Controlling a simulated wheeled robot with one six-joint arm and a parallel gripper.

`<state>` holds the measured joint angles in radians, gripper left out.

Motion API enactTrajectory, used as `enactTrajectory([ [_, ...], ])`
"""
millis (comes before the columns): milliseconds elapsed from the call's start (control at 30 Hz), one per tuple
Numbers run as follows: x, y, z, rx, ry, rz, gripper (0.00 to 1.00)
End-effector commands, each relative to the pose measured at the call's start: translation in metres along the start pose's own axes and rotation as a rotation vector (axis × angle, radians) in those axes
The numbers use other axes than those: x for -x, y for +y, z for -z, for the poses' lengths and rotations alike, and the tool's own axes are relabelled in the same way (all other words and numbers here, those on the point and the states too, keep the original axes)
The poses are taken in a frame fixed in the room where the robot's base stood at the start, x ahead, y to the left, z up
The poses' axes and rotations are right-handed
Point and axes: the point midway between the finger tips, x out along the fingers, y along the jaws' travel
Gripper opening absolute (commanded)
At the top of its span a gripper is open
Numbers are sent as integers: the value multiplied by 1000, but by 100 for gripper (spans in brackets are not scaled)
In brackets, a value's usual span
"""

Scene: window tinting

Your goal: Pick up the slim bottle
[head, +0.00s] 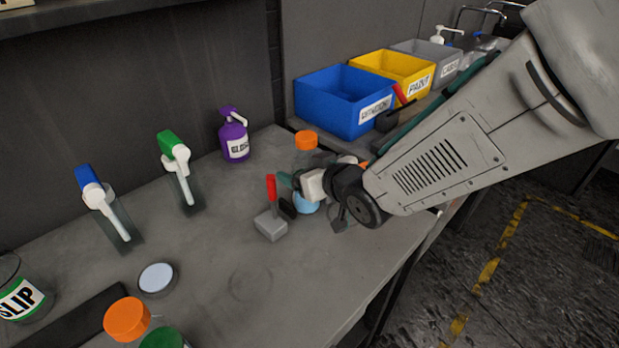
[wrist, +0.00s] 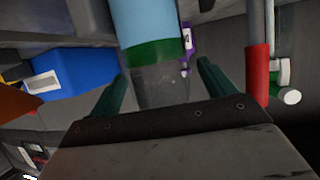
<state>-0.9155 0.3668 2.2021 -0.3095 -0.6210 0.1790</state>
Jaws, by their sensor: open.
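A slim bottle (wrist: 147,25) with a light-blue part, a green band and a clear grey part appears between the fingers in the wrist view. In the head view only a light-blue piece (head: 305,204) shows below my gripper; the rest is hidden behind it. My gripper (head: 287,194) is open low over the bench. In the wrist view its two dark green fingers (wrist: 162,76) stand on either side of the bottle, with visible gaps. I cannot tell whether either finger touches it.
A red-handled grey tool (head: 270,222) stands just left of my gripper. An orange-capped bottle (head: 306,141) is close behind it. A purple bottle (head: 235,140) and blue bin (head: 330,85) stand farther back. The bench (head: 215,275) is clear towards the front middle.

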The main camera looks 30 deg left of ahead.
Motion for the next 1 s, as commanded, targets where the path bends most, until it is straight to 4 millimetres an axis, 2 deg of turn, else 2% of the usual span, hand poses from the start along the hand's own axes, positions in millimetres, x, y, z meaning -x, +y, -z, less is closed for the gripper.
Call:
enactTrajectory([
  [100, 0, 0, 0, 0, 0, 0, 83],
  [300, 1, 0, 0, 0, 0, 0, 28],
  [733, 7, 0, 3, 0, 2, -1, 28],
  [867, 19, 0, 9, -1, 4, -1, 28],
  [1000, 41, 0, 12, 0, 5, -1, 28],
])
